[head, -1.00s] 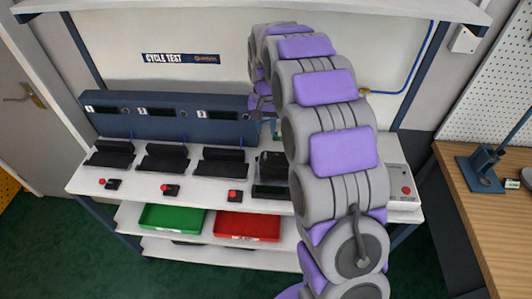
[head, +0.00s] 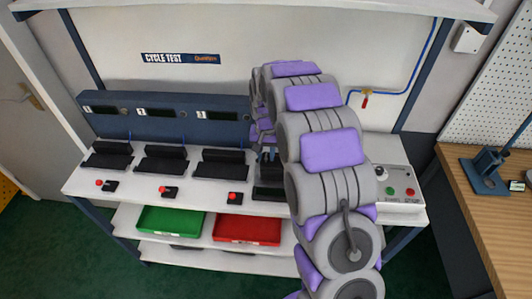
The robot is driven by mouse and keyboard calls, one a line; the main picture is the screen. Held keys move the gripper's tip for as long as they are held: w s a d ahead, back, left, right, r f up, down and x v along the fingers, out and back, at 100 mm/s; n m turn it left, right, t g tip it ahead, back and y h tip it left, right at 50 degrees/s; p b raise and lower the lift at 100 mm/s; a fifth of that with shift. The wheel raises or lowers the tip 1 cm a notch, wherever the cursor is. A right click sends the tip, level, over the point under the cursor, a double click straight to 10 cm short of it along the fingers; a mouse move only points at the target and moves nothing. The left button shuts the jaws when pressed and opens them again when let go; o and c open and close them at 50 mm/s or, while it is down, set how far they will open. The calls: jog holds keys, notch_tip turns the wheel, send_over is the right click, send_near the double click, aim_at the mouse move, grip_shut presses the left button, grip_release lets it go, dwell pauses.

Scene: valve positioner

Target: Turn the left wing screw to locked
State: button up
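I cannot make out the wing screw or the valve positioner in the head view; my own arm covers the right middle of the bench. My arm reaches away over the bench, and its far end lies behind its nearer links. A small part of what seems to be my gripper (head: 268,152) shows left of the arm, above the rightmost dark cradle (head: 268,193). Its fingers are too small and too hidden to tell whether they are open or shut, or whether they touch anything.
The white bench (head: 130,186) carries several black cradles and red buttons. A blue display unit (head: 160,118) stands behind them. A control box (head: 393,183) is at the right. Green (head: 170,220) and red (head: 247,228) trays sit below. A wooden bench (head: 490,225) stands right.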

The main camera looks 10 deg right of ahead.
jog(key=shift+c, duration=0.2)
grip_shut()
jog(key=shift+r+m+p, duration=0.1)
jog(key=shift+m+p, duration=0.2)
jog(key=shift+p, duration=0.1)
jog(key=shift+r+m+p, duration=0.1)
jog(key=shift+m+p, duration=0.85)
jog(key=shift+m, duration=0.05)
jog(key=m+p, duration=0.2)
jog(key=m, duration=0.1)
jog(key=shift+m+p, duration=0.3)
jog(key=shift+p, duration=0.1)
jog(key=m+p, duration=0.3)
jog(key=m, duration=0.2)
jog(key=m+p, duration=0.2)
jog(key=m, duration=0.4)
jog(key=shift+w+m, duration=0.1)
jog(key=shift+m, duration=0.2)
